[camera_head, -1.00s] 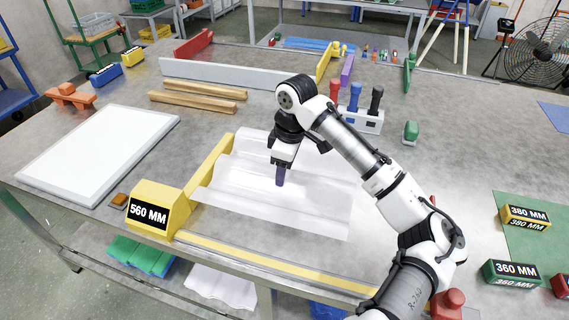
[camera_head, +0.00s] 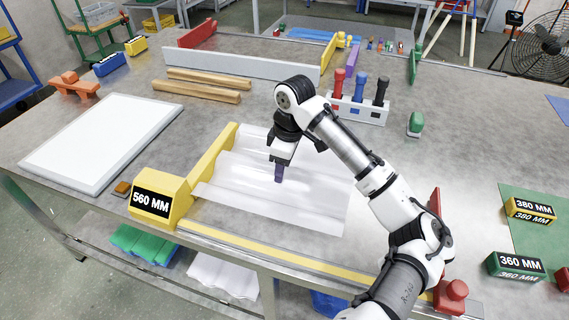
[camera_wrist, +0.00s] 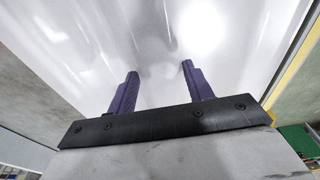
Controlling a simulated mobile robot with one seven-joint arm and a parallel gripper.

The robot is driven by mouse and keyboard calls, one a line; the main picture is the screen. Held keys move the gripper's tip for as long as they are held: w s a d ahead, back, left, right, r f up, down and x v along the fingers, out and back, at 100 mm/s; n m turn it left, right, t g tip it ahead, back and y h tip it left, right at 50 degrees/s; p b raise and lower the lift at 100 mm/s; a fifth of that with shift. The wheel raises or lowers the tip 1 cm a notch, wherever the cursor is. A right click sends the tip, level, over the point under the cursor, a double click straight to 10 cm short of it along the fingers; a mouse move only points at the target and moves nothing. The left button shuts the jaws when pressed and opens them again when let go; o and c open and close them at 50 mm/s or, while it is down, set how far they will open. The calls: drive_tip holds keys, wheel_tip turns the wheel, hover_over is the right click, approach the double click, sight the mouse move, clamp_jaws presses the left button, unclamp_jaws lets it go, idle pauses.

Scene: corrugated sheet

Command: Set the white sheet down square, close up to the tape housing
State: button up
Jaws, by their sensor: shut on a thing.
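The white sheet (camera_head: 310,208) is wavy and glossy and lies level over the grey bench, right of the yellow tape housing (camera_head: 180,200) marked 560 MM. Its left edge runs along the yellow bar (camera_head: 210,160) behind the housing, and its front left corner is close to the housing. I cannot tell whether the sheet touches the bar or the bench. My gripper (camera_head: 279,173) points down at the middle of the sheet, shut on it. In the wrist view the purple fingers (camera_wrist: 158,88) stand either side of a ridge of the sheet (camera_wrist: 235,75).
A yellow tape strip (camera_head: 280,258) runs along the bench front to a red block (camera_head: 451,297). A white-grey panel (camera_head: 105,140) lies left. Wooden bars (camera_head: 200,90), a long grey bar (camera_head: 240,65) and a tool rack (camera_head: 358,110) stand behind.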

drive_tip(key=o, duration=1.5)
drive_tip(key=shift+r, duration=0.1)
drive_tip(key=r, duration=0.4)
drive_tip(key=d+r, duration=0.1)
drive_tip(key=r, duration=0.8)
drive_tip(key=shift+s+d+r, duration=0.25)
drive_tip(key=shift+r, duration=0.05)
drive_tip(key=shift+f, duration=0.1)
